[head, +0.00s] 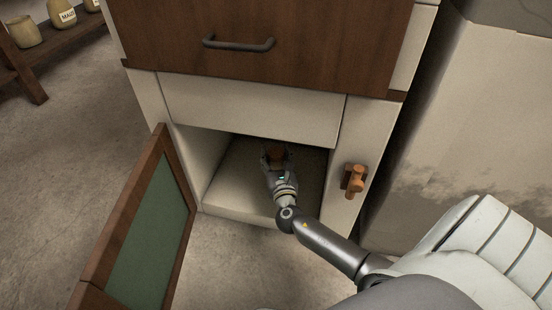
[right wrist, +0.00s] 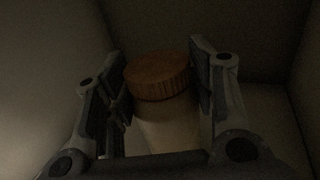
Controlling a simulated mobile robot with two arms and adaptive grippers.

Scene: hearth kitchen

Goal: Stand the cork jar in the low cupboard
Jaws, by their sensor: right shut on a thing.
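The low cupboard (head: 222,194) stands open, its door swung out to the left. My right gripper (head: 274,157) reaches inside it, deep in the opening. In the right wrist view the cork jar (right wrist: 168,130) is between the two fingers of the right gripper (right wrist: 160,95), which is shut on it. The jar has a brown ribbed cork lid and a pale body, and looks upright. My left gripper is out of view.
The open door (head: 148,232) with a green panel stands to the left. A drawer with a dark handle (head: 238,44) is above. A wooden latch (head: 354,180) sits on the right frame. The cupboard floor around the jar looks clear. A shelf with jars (head: 68,14) is at upper left.

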